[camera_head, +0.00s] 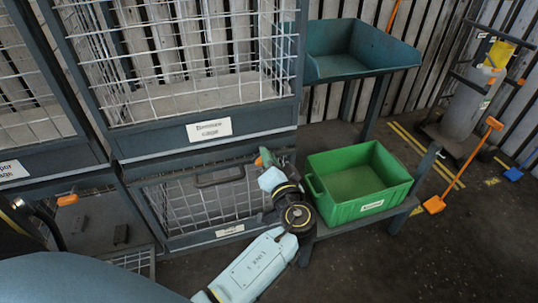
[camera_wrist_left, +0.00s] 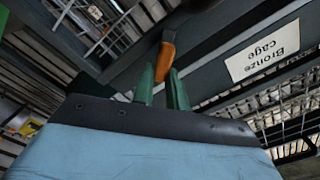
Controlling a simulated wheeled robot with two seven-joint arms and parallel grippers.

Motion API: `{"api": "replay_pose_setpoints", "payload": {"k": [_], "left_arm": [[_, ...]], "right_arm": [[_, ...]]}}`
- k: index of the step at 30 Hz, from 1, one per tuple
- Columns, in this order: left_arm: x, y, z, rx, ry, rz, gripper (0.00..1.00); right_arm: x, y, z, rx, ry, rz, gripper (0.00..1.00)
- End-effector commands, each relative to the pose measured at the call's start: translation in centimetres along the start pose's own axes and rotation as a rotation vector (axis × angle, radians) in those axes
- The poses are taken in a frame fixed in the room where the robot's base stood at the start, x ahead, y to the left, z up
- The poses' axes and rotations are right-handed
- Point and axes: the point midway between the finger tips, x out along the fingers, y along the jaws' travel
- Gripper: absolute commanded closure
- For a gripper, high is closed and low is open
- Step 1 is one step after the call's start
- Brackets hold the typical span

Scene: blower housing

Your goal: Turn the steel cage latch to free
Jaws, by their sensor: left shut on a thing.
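My left gripper (camera_head: 264,157) is at the upper right corner of the lower middle cage (camera_head: 200,205), just under the bronze cage's bottom rail. In the left wrist view, its two green fingers (camera_wrist_left: 163,88) are closed around the lower part of an orange latch handle (camera_wrist_left: 166,58). The handle leaves a dark frame bar and stands tilted in that view. In the head view the fingers mostly hide this latch. The lower cage's label (camera_head: 230,230) is too small to read. My right gripper is not in view.
The upper cage has a "Bronze cage" label (camera_head: 209,130), upside down in the wrist view (camera_wrist_left: 263,50). A green bin (camera_head: 343,208) stands on a low shelf right of my arm. A teal tray (camera_head: 350,68) is above it. Another orange latch (camera_head: 68,200) is at left.

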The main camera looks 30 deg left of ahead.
Motion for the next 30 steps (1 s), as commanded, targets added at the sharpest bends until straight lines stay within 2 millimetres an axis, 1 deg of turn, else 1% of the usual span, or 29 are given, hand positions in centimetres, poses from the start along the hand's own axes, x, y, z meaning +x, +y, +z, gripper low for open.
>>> {"api": "replay_pose_setpoints", "payload": {"k": [9,15,24,30], "left_arm": [[0.0,0.1,-0.1,0.298,0.000,0.001,1.00],[0.0,0.2,-0.1,0.464,0.001,0.000,1.00],[0.0,0.4,0.1,0.633,0.001,0.000,1.00],[0.0,0.5,0.1,0.687,0.001,0.000,1.00]], "right_arm": [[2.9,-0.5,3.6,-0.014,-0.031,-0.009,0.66],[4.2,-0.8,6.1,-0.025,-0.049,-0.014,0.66],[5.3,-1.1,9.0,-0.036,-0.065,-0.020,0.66],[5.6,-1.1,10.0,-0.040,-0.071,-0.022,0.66]]}}
